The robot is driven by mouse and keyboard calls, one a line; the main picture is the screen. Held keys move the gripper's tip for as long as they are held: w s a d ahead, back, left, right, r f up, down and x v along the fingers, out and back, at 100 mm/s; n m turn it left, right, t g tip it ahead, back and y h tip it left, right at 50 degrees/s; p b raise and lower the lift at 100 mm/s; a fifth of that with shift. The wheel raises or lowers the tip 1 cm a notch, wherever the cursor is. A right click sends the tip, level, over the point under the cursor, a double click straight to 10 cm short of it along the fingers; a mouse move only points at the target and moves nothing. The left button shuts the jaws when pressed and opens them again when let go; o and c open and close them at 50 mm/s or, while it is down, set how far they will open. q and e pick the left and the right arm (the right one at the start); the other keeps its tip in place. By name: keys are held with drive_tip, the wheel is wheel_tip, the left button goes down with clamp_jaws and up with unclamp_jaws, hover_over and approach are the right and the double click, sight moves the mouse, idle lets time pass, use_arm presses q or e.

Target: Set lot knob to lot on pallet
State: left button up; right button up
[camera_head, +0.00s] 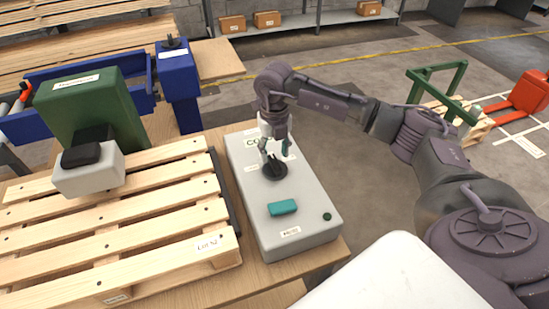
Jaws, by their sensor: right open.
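A round black knob (275,171) stands on the top of a long grey control box (258,190). My right gripper (274,154) is open, pointing down at the knob, with its fingers at either side of the knob's upper part. I cannot tell whether they touch it. The knob's pointer and scale are too small or covered to read. A wooden pallet (150,225) lies left of the box, with a white lot label (209,245) on its near right corner that seems to read "LOT 52". My left gripper is not in view.
A teal bar (283,208) and a small dark green button (327,216) sit on the box, nearer than the knob. A green machine (85,105) with a white and black head (88,172) stands over the pallet's left side. A blue post (178,80) stands behind.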

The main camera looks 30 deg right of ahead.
sight(275, 161)
wheel_tip(275, 161, up, 9)
drive_tip(key=shift+f, duration=0.15)
idle(0.6)
